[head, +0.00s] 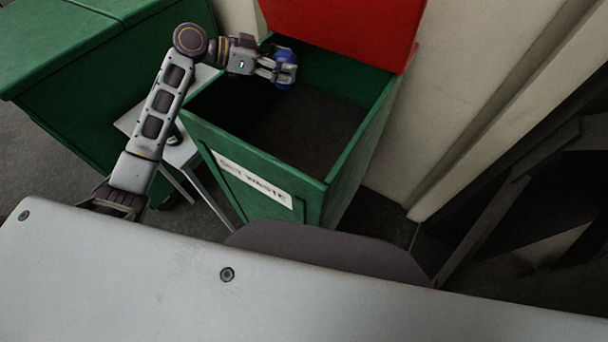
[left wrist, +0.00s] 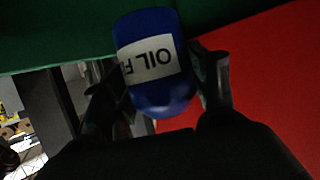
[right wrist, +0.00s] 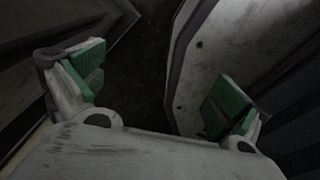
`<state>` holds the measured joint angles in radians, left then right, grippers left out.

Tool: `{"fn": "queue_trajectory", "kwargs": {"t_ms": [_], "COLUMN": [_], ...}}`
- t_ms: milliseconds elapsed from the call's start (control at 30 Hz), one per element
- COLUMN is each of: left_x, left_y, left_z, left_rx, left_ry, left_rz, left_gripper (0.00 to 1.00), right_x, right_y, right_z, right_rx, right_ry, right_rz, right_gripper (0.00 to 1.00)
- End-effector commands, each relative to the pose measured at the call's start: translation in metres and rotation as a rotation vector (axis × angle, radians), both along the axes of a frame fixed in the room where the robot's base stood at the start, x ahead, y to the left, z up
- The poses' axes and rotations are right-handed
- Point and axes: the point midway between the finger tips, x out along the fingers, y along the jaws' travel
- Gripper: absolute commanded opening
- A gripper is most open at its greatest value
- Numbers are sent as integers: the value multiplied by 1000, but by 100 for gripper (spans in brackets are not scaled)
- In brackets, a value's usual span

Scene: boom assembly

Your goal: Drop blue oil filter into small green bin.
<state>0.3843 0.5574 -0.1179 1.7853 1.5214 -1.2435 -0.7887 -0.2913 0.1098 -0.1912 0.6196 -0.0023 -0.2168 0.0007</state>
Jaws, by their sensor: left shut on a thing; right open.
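The blue oil filter (head: 289,57) is in my left gripper (head: 277,69) in the head view, over the back left part of the open small green bin (head: 255,165). In the left wrist view the filter (left wrist: 150,90) shows its white label, with the fingers of my left gripper (left wrist: 160,85) shut on its two sides. The bin carries a white waste label and its dark inside looks empty where it shows. My right gripper (right wrist: 165,100) is open with nothing between its green-padded fingers in the right wrist view; it is not in the head view.
The red lid (head: 345,25) stands raised at the bin's back. A larger green bin (head: 80,60) stands at the left. A small light table (head: 178,155) with a dark object on it is between them. A pale wall (head: 470,80) rises at the right.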

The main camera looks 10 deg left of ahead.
Motion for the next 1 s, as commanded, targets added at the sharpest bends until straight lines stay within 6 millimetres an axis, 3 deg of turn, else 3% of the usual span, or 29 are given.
{"fn": "queue_trajectory", "kwargs": {"t_ms": [467,500,633,1000], "left_x": [0,0,0,0], "left_y": [0,0,0,0], "left_z": [-4,-4,-5,-6], "left_rx": [-1,-1,-1,1], "left_ry": [-1,-1,0,2], "left_rz": [1,1,0,0], "left_gripper": [26,63,80,83], "right_x": [8,7,6,-3], "right_y": [4,4,4,2], "right_z": [-2,-2,-3,-3], "right_rx": [4,4,5,1], "right_ry": [-8,-8,-7,6], "right_rz": [1,1,1,4], "right_gripper": [100,100,100,100]}}
